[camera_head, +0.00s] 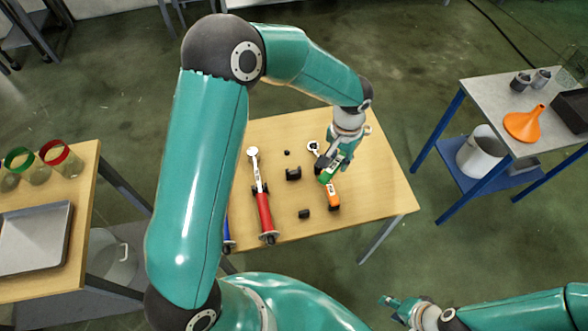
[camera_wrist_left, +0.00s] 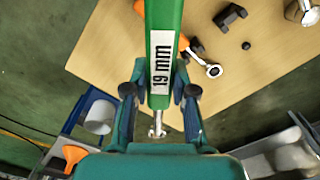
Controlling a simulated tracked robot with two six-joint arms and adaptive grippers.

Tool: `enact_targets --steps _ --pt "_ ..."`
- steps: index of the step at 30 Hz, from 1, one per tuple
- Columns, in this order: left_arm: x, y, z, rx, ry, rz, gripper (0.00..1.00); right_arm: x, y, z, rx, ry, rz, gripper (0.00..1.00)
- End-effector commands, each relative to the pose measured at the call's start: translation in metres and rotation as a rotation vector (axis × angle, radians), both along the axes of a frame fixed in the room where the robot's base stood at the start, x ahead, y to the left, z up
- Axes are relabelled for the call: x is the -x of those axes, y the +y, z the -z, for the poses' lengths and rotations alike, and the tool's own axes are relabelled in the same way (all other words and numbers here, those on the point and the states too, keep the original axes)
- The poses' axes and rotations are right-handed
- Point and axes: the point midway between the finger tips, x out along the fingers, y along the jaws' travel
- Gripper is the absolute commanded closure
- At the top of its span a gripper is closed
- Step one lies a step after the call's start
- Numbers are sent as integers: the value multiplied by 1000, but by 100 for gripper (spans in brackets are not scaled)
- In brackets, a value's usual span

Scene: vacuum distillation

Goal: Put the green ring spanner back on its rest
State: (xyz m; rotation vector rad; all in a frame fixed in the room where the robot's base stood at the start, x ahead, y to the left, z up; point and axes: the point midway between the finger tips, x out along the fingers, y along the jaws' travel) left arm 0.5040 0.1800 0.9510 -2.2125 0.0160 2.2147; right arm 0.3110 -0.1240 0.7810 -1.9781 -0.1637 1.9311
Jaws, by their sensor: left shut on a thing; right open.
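The green ring spanner (camera_head: 328,174) is in my left gripper (camera_head: 333,162), above the right part of the wooden table. In the left wrist view its green handle (camera_wrist_left: 160,60), marked "19 mm", runs between the fingers of my left gripper (camera_wrist_left: 160,92), which is shut on it. Its metal end (camera_wrist_left: 157,128) shows beyond the fingers. Two black rest blocks, one farther back (camera_head: 293,174) and one nearer (camera_head: 304,214), stand empty left of the spanner. One block also shows in the left wrist view (camera_wrist_left: 230,15). My right gripper (camera_head: 391,303) is open and empty, off the table.
An orange-handled spanner (camera_head: 333,197) lies close beside and partly under the green one. A red-handled wrench (camera_head: 265,212) lies left of the blocks, with a blue-handled tool (camera_head: 228,238) beyond. A small black knob (camera_head: 287,153) stands behind the blocks.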

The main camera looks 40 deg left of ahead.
Motion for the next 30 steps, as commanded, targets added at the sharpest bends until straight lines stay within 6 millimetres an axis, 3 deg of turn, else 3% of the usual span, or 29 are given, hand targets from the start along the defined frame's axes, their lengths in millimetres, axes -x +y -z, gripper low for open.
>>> enact_targets --steps 4,7,12,18,22,30 --pt "4 9 5 0 -2 -49 100 0 0 8 0 0 -1 56" --pt "10 22 17 1 -2 -159 100 0 0 25 0 0 -1 56" --pt "29 51 42 1 -3 -470 100 0 0 66 0 1 0 56" --pt "51 76 59 -1 -4 -788 100 0 0 98 0 1 0 56" --pt "57 82 60 -1 -4 -874 100 0 0 102 0 1 0 56" --pt "58 82 58 -2 -3 -884 100 0 0 99 0 0 -1 56"
